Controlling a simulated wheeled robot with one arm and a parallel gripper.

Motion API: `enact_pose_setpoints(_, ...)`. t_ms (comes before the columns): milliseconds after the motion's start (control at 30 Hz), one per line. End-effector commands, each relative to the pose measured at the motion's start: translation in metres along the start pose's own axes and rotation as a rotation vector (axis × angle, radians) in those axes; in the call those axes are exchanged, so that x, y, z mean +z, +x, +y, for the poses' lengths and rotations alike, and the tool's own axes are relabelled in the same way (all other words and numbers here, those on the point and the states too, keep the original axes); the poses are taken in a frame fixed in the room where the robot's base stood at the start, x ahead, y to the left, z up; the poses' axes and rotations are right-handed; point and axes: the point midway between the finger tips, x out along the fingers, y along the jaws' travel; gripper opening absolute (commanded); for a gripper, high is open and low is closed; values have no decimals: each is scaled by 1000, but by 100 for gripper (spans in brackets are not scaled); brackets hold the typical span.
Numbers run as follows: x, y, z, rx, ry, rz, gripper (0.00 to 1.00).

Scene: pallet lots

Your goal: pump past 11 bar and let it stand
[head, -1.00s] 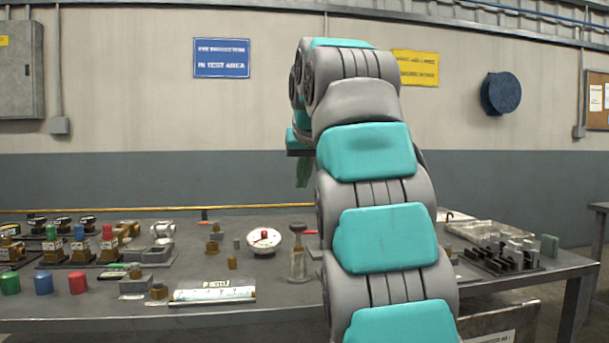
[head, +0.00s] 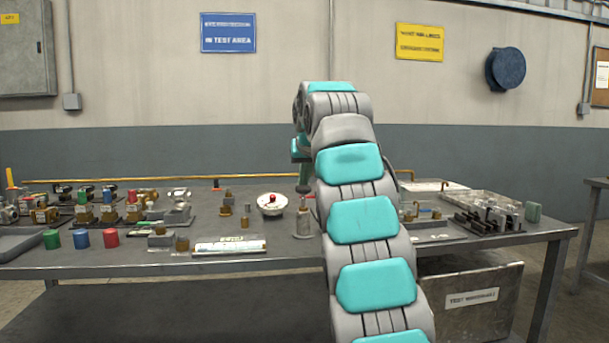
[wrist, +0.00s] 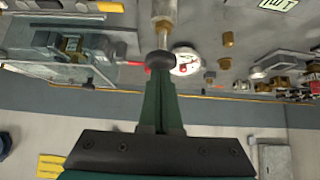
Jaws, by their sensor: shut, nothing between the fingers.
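The hand pump (head: 303,222) stands upright on the bench, a pale cylinder with a plunger and a dark round knob. The knob (wrist: 161,61) also shows in the wrist view, with the plunger rod beyond it. My gripper (wrist: 161,76) is shut and empty. Its green fingertips are right at the knob, touching or nearly so; I cannot tell which. In the head view my gripper (head: 304,181) is partly hidden by my arm, just above the pump. The white round gauge (head: 272,203) with a red mark sits left of the pump; its reading is too small to tell.
A printed strip (head: 230,245) lies at the bench's front edge. Green, blue and red cylinders (head: 82,238) and several valve blocks stand to the left. A shallow tray (head: 484,199) and dark fixtures are on the right. A brass pipe runs along the back.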

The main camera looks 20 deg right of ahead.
Motion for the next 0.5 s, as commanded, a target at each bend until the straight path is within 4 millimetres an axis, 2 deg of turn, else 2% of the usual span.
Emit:
enact_pose_setpoints(267,2,2,0,0,0,1,0)
enact_pose_setpoints(500,22,21,0,0,0,2,0)
